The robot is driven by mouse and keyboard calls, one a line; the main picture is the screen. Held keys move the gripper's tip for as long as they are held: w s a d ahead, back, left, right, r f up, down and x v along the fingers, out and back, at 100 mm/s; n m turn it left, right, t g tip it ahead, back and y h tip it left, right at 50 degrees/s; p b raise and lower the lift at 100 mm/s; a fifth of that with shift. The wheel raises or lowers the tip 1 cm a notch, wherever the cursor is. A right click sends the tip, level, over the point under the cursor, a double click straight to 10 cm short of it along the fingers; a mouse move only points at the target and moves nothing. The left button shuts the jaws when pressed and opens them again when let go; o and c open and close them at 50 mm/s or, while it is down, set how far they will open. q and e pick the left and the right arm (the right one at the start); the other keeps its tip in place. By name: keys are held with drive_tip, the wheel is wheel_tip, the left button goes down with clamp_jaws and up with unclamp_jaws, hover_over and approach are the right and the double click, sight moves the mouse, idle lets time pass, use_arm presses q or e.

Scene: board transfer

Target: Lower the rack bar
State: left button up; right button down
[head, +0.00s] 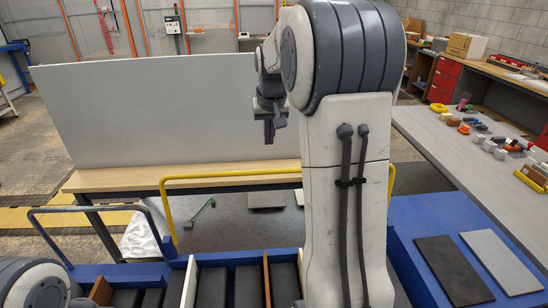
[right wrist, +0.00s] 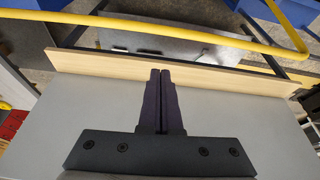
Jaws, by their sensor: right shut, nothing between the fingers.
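The yellow rack bar (head: 230,174) stands raised over the blue rack in the head view, its long top run roughly level in front of the wooden bench. It also crosses the top of the right wrist view (right wrist: 180,29). My right gripper (head: 269,138) hangs pointing down, above and behind the bar, in front of the large grey-white board (head: 150,110). Its dark fingers (right wrist: 161,72) are together and empty, apart from the bar in the right wrist view. My right arm hides the bar's right part in the head view. My left gripper is out of view.
The blue rack (head: 230,257) holds several dark boards and dividers. A grey-blue rail (head: 85,209) stands at its left. Behind the bar is a wooden bench (head: 120,180). Two flat panels (head: 455,270) lie on the blue surface at right, beside a grey table (head: 440,140).

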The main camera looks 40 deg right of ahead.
wheel_tip(320, 180, down, 9)
drive_tip(key=d+p, duration=0.2)
drive_tip(key=p, duration=0.3)
drive_tip(key=shift+s+d+m, duration=0.3)
drive_tip(key=shift+s+d, duration=0.05)
drive_tip(key=shift+d, duration=0.05)
